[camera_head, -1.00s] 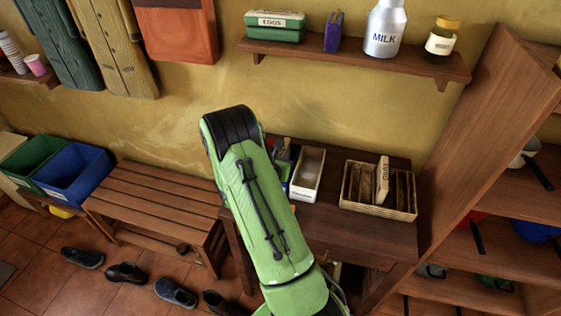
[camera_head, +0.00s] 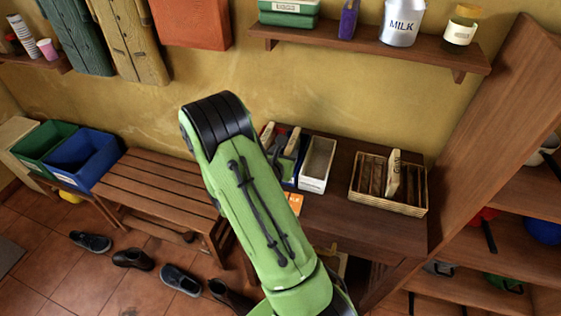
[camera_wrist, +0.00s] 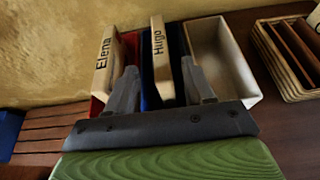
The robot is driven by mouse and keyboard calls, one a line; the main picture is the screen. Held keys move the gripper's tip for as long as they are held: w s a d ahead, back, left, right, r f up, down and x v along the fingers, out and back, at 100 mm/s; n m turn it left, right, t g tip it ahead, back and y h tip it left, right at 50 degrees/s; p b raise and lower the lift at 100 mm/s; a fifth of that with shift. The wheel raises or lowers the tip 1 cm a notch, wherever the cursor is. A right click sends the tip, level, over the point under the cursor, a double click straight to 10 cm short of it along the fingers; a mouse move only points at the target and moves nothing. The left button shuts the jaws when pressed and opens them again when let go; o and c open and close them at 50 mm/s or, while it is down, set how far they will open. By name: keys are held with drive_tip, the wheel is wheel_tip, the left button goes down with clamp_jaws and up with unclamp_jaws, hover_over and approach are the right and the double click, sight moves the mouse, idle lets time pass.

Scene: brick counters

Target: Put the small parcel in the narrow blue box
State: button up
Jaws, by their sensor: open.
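My gripper (camera_wrist: 159,66) is open, its two grey fingers pointing away in the wrist view. A narrow blue box (camera_wrist: 149,97) lies between and beyond the fingers; a pale board marked "Hugo" (camera_wrist: 161,75) stands at it. I cannot tell if the fingers touch the board. In the head view my arm hides most of the blue box and part of the gripper. I cannot make out the small parcel for certain. An orange item with pale marks (camera_head: 295,203) shows on the table, partly hidden by my arm.
Left of the blue box is a red box (camera_wrist: 131,48) with a board marked "Elena" (camera_wrist: 104,62); right of it is a white box (camera_wrist: 222,62). A divided wicker basket (camera_head: 388,204) stands further right. A slatted bench (camera_head: 150,187) is at left.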

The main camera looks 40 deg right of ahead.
drive_tip(key=s+a+r+m+y+b, duration=0.2)
drive_tip(key=s+a+m+y, duration=0.2)
drive_tip(key=a, duration=0.5)
drive_tip(key=s+a+r+m+y+b, duration=0.2)
drive_tip(key=s+a+r+m+y, duration=0.1)
drive_tip(key=s+a+m, duration=0.5)
drive_tip(key=s+a+r+m+y+b, duration=0.2)
drive_tip(key=s+a+m+y, duration=0.3)
drive_tip(key=a+m, duration=0.5)
drive_tip(key=shift+s+a+r+m+b, duration=0.35)
drive_tip(key=shift+s+m+b, duration=0.25)
drive_tip(key=shift+m, duration=0.1)
